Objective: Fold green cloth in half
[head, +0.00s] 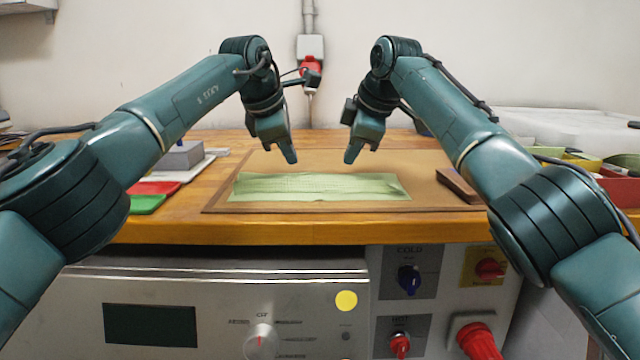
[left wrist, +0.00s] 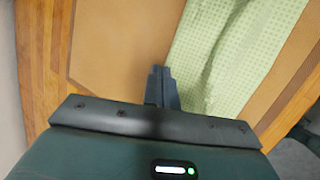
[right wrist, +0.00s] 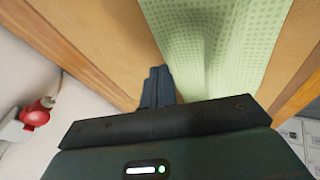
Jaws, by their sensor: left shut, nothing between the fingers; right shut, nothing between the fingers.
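The green checked cloth (head: 320,187) lies as a long, narrow strip on the brown board (head: 225,205), its long side running left to right. It also shows in the left wrist view (left wrist: 225,50) and the right wrist view (right wrist: 215,45). My left gripper (head: 291,160) is shut and empty, above the far edge of the cloth, left of its middle. My right gripper (head: 350,160) is shut and empty, above the far edge, right of its middle. Both appear apart from the cloth. The wrist views show the closed fingertips beside the cloth's edge. Whether the strip has layers is unclear.
Red (head: 155,188) and green (head: 147,204) flat pieces and a grey block (head: 180,155) lie left of the board. A dark brown block (head: 458,185) sits on the board's right side. Coloured bins (head: 615,185) stand at far right. The wooden table (head: 330,229) ends just before the board.

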